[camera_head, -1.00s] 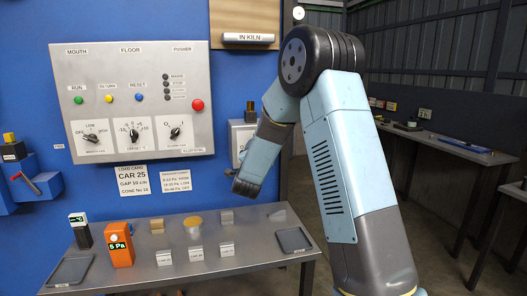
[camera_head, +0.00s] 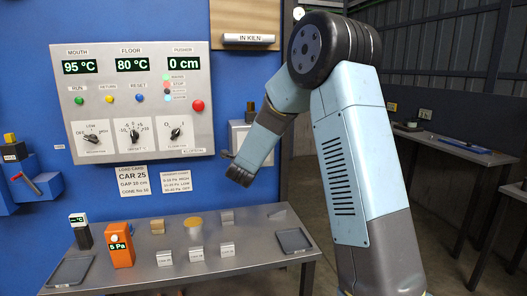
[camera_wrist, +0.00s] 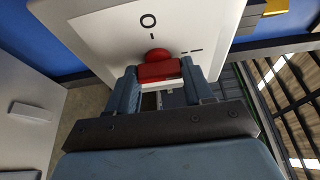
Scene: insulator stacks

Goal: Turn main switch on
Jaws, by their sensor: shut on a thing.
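The main switch is a red handle (camera_wrist: 158,71) on a pale plate (camera_wrist: 95,38) marked O and I in the wrist view. My gripper (camera_wrist: 160,85) is at the plate, its two fingers on either side of the red handle and shut on it. In the head view the switch box (camera_head: 238,133) is on the blue wall right of the control panel (camera_head: 132,108), and my arm hides most of it and the handle. The panel's displays are lit, reading 95 °C, 80 °C and 0 cm.
A metal table (camera_head: 185,262) below holds an orange meter reading 5 Pa (camera_head: 120,250), a dark thermometer (camera_head: 82,235), several small blocks and two grey trays. A blue bracket with a red lever (camera_head: 25,183) is at the far left.

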